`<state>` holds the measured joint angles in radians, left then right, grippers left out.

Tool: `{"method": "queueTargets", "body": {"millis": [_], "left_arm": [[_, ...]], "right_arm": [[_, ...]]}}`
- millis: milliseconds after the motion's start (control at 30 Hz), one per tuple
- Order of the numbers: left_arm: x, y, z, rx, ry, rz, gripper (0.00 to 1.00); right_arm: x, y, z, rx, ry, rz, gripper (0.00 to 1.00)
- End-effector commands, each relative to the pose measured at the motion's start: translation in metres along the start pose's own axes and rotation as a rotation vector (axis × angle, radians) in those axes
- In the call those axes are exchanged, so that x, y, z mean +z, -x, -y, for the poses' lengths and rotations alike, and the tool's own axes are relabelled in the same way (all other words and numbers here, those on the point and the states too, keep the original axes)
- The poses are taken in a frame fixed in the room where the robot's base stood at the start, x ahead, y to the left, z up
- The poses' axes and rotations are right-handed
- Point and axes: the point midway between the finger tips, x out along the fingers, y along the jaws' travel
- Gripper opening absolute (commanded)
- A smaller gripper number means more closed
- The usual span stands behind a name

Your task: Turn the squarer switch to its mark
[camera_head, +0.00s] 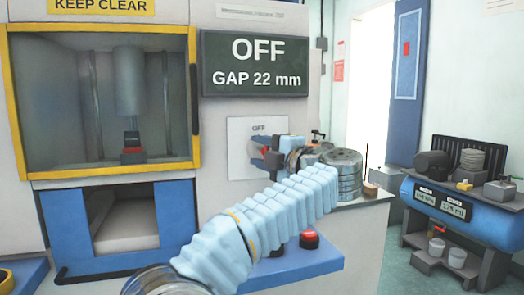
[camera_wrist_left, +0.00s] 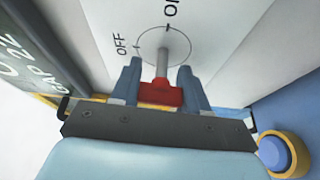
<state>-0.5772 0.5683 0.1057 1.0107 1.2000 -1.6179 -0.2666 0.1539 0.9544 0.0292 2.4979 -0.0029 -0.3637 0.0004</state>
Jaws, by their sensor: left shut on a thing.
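The squarer switch is a grey shaft with a red handle (camera_wrist_left: 162,94), set in a ringed dial on a pale plate (camera_head: 240,135). The plate carries an OFF label, and a second label, partly cut off, shows in the left wrist view. My left gripper (camera_wrist_left: 160,88) has its two blue-grey fingers on either side of the red handle and is shut on it. In the head view my left gripper (camera_head: 270,152) is at the plate, and its wrist hides much of the switch. The dark display (camera_head: 255,64) reads OFF and GAP 22 mm. My right gripper is not in view.
The machine's yellow-framed window (camera_head: 110,95) is left of the switch. A red button (camera_head: 309,239) sits on the blue ledge below my arm. Stacked metal discs (camera_head: 343,172) stand on a counter just right of my wrist. A blue bench unit (camera_head: 460,205) stands farther right.

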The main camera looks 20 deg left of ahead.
Motion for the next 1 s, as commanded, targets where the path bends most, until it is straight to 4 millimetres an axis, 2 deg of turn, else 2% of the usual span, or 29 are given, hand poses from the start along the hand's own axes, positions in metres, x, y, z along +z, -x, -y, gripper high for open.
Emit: {"method": "queueTargets", "body": {"millis": [300,700,733,900,1000], "left_arm": [[0.0004,0.0004,0.0023,-0.032,0.066,-0.001,0.14],[0.0003,0.0003,0.0026,-0.034,0.071,-0.001,0.14],[0.0003,0.0003,0.0027,-0.034,0.071,-0.001,0.46],[0.0002,0.0002,0.002,-0.032,0.071,-0.001,0.7],[0.0001,0.0002,0.0016,-0.032,0.071,-0.001,0.7]], "right_arm": [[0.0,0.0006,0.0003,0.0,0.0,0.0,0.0],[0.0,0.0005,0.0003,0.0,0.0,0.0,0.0],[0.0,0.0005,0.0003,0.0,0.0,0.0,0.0],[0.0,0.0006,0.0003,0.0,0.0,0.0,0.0],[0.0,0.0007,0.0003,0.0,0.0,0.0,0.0]]}}
